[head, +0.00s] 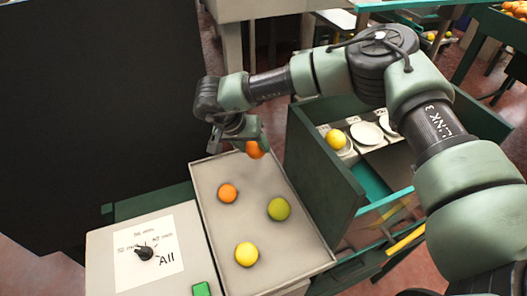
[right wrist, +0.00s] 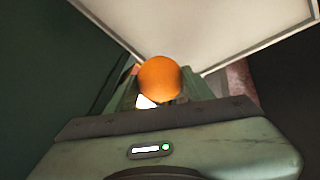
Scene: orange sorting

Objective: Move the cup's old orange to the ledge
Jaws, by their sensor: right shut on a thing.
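My right gripper (head: 250,136) is shut on an orange (head: 255,150) above the far end of the grey tray (head: 312,225). In the right wrist view the orange (right wrist: 160,79) sits between the fingers (right wrist: 150,95), with the pale tray surface beyond it. A yellow-orange fruit (head: 336,139) rests at the first of several round white places, which look like cups, in the green-walled box at the right. The white places beside it (head: 366,133) look empty. I cannot tell for sure which part is the ledge. My left gripper is not in view.
On the tray lie a small orange (head: 228,193), a green fruit (head: 279,209) and a yellow fruit (head: 246,254), with bare room between them. A dark green panel (head: 322,178) stands between tray and box.

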